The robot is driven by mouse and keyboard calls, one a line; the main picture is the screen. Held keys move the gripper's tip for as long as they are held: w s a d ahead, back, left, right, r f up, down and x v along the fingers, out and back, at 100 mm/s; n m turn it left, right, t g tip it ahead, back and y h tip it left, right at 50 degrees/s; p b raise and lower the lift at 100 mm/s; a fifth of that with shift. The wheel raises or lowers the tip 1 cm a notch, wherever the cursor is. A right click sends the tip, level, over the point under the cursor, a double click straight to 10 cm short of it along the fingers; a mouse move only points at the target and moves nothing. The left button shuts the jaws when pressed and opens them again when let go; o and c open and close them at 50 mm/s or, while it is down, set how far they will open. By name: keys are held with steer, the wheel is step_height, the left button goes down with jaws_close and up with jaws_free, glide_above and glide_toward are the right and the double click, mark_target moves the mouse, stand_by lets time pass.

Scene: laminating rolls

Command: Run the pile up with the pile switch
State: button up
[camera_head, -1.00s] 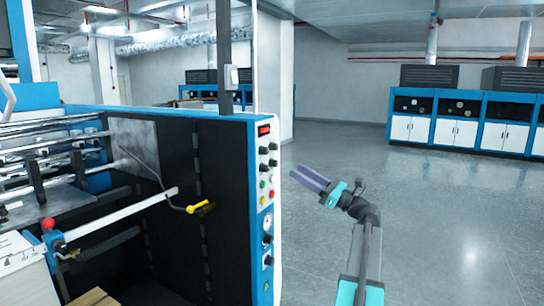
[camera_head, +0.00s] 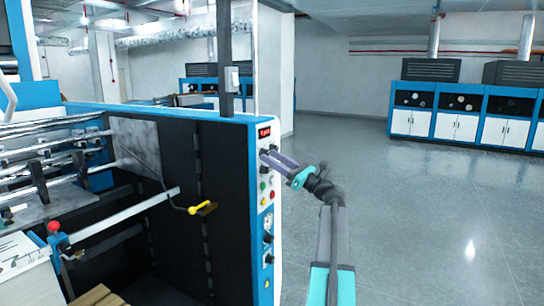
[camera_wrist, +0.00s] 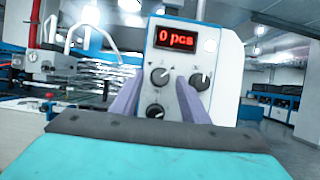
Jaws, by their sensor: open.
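The control panel (camera_head: 266,205) is on the end face of the blue and black machine. It carries dark knobs, coloured buttons and a red display (camera_wrist: 177,39) reading "0 pcs". I cannot read which control is the pile switch. My gripper (camera_head: 272,157) is open at the panel's upper part. In the wrist view, an upper left knob (camera_wrist: 160,76) appears between my fingertips (camera_wrist: 161,80). Contact cannot be told.
A white stack (camera_head: 25,275) stands at the machine's lower left, beside a wooden pallet edge (camera_head: 97,297). A yellow-handled lever (camera_head: 203,208) sticks out from the machine's side. Open grey floor (camera_head: 430,230) lies to the right, with blue and white cabinets (camera_head: 460,125) far behind.

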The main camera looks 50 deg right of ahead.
steer(key=shift+w+r, duration=0.1)
steer(key=shift+w, duration=0.15)
steer(key=shift+a, duration=0.1)
jaws_close()
